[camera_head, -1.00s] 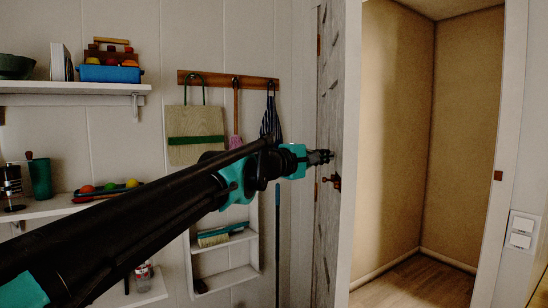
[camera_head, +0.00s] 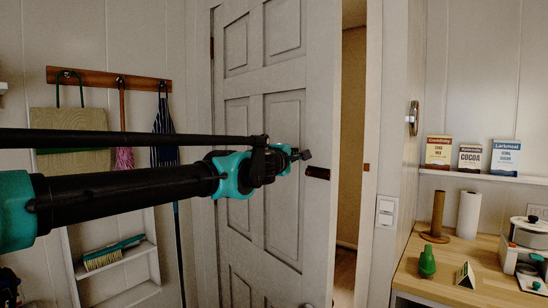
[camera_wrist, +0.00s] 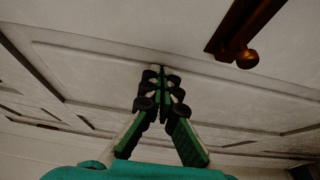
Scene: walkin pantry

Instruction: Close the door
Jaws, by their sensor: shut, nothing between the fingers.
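The white panelled door (camera_head: 236,150) stands slightly ajar in the head view, with a narrow gap at its right edge showing the tan room behind. My gripper (camera_head: 304,155) is shut and empty at the door's face, near its free edge. Whether the fingertips touch the door cannot be told for certain. In the wrist view, my gripper (camera_wrist: 162,72) has its fingers together against or close to the white door (camera_wrist: 100,65). A brown metal door handle (camera_wrist: 240,40) is at the upper right there.
The door frame (camera_head: 390,130) with a light switch (camera_head: 385,212) is right of the gap. A wooden counter (camera_head: 450,265) with a paper towel roll (camera_head: 468,214) and other items stands further right.

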